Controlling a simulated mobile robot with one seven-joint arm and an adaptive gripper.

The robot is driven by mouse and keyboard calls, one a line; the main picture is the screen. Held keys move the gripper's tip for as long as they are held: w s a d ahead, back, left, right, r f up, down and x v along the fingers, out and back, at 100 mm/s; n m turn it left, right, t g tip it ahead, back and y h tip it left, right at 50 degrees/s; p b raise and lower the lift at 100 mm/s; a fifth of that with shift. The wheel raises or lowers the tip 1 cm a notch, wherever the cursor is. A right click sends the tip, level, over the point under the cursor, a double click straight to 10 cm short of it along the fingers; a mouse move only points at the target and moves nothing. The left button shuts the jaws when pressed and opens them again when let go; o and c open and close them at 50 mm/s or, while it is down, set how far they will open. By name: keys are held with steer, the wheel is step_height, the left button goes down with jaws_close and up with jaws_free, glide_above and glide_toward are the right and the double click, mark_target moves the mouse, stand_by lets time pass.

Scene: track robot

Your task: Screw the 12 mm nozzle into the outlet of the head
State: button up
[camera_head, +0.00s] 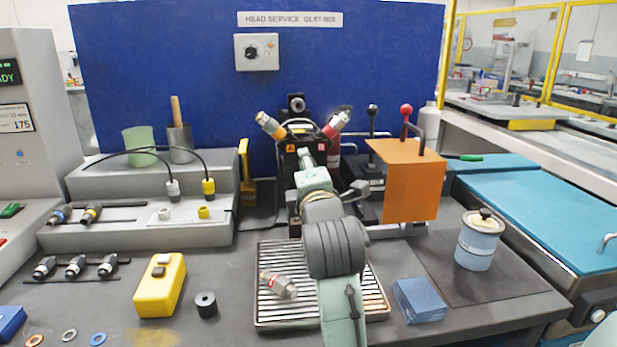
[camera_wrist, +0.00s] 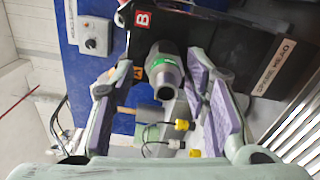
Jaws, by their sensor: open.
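The dark head (camera_head: 305,150) stands at the back middle of the bench, with orange A and red B labels; it fills the upper right of the wrist view (camera_wrist: 230,45). In the wrist view a grey nozzle with a green band (camera_wrist: 168,75) is at the head, its open end facing the camera. My gripper (camera_wrist: 158,72) is open, its purple-padded fingers either side of this nozzle. A gap shows on the left; contact on the right is unclear. I cannot tell how far the nozzle sits in the outlet. My arm hides this in the head view.
An orange plate (camera_head: 411,185) stands close right of my arm. A red-banded nozzle (camera_head: 278,286) lies on the ribbed tray (camera_head: 262,322). Several nozzles (camera_head: 75,266) are racked at left. A yellow box (camera_head: 160,290), a blue-white canister (camera_head: 479,243) and blue cloths (camera_head: 419,300) occupy the front.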

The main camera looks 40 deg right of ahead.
steer(key=n+b, duration=0.1)
steer(key=n, duration=0.1)
steer(key=n+b, duration=0.2)
steer(key=n, duration=0.1)
steer(key=shift+s+d+f, duration=0.15)
steer(key=shift+d+f, duration=0.05)
steer(key=n+b, duration=0.2)
steer(key=n, duration=0.2)
steer(key=shift+d+n, duration=0.15)
steer(key=shift+n, duration=0.15)
steer(key=shift+w+f, duration=0.2)
steer(key=shift+w, duration=0.15)
stand_by(0.5)
jaws_close()
stand_by(0.4)
steer(key=shift+r, duration=0.1)
